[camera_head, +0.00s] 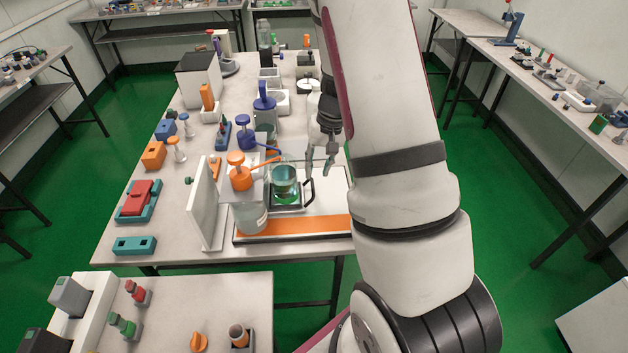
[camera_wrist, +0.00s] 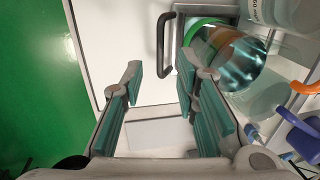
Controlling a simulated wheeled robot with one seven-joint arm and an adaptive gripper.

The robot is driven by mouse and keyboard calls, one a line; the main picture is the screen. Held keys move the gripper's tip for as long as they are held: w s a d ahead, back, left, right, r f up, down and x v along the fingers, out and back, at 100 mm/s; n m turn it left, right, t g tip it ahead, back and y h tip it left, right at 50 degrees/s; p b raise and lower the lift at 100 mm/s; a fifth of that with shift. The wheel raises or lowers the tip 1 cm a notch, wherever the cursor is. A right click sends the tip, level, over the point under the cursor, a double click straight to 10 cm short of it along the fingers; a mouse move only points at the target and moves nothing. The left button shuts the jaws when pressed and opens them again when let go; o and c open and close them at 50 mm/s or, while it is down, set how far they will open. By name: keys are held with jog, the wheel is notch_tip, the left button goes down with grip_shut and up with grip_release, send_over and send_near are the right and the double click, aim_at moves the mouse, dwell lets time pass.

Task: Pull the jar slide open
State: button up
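The jar slide (camera_head: 291,208) is a dark-edged tray on a white and orange base, bearing a glass jar (camera_head: 285,184) with a green rim. A dark bar handle (camera_head: 309,191) stands on its right side. In the wrist view the handle (camera_wrist: 165,45) is upper centre, and the jar (camera_wrist: 235,62) lies to its right. My gripper (camera_head: 319,167) is beside the handle in the head view. In the wrist view my gripper (camera_wrist: 159,72) is open and empty, its teal-padded fingers spread.
An orange pump-top bottle (camera_head: 250,215) and an upright white panel (camera_head: 204,205) stand left of the jar. A blue pump bottle (camera_head: 245,134) is behind. White base surface (camera_head: 325,200) right of the handle is clear. The green floor (camera_wrist: 35,80) lies past the table edge.

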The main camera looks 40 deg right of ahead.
aim_at(313, 186)
jog(key=shift+w+a+f, duration=0.1)
jog(key=shift+a+f, duration=0.05)
jog(key=shift+f, duration=0.7)
jog(key=shift+w+a+f, duration=0.1)
jog(key=shift+f, duration=0.75)
jog(key=shift+w+a+f, duration=0.1)
jog(key=shift+a+f, duration=0.05)
jog(key=shift+f, duration=0.7)
grip_shut()
